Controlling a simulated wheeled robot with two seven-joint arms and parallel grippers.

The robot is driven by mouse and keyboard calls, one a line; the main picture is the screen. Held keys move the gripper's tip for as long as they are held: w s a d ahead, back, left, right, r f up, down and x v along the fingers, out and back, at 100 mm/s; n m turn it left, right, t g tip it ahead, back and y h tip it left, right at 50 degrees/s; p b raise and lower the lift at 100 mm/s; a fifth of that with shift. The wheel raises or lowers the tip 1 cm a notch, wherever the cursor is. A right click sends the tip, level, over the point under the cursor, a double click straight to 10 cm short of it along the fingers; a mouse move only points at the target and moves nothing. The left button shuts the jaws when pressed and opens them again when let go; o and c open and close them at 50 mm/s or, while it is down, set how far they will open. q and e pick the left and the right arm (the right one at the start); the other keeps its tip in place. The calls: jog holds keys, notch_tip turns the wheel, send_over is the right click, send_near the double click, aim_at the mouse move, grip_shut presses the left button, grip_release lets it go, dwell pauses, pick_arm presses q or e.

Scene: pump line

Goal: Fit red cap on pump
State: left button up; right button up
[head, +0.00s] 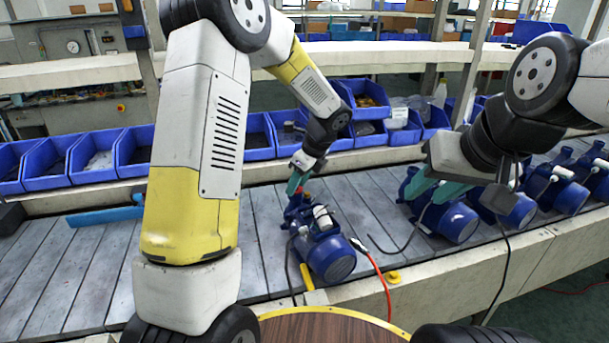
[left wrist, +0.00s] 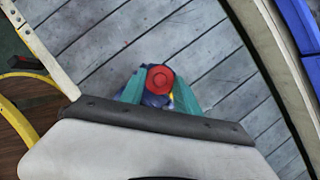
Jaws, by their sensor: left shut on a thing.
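The red cap (left wrist: 160,78) is between the teal fingertips of my left gripper (left wrist: 158,95) in the left wrist view, with blue pump body partly hidden below it. In the head view my left gripper (head: 298,183) points down at the top of the nearest blue pump (head: 327,255), and only a sliver of red shows at its tips. The cap is right over the pump's upright port; I cannot tell whether it touches. My right gripper (head: 437,189) has its teal fingers apart, in front of another blue pump (head: 454,221), with nothing visible between them.
More blue pumps (head: 557,190) stand along the slatted conveyor (head: 260,215) to the right. Blue bins (head: 100,155) line its far side. A red cable (head: 380,280) and a black cable hang near the nearest pump. A blue tool (head: 105,215) lies at left.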

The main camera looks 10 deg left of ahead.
pick_arm(q)
jog(key=shift+f, duration=0.15)
jog(key=o, duration=1.4)
jog(key=shift+v, duration=3.05)
jog(key=shift+v, duration=3.9)
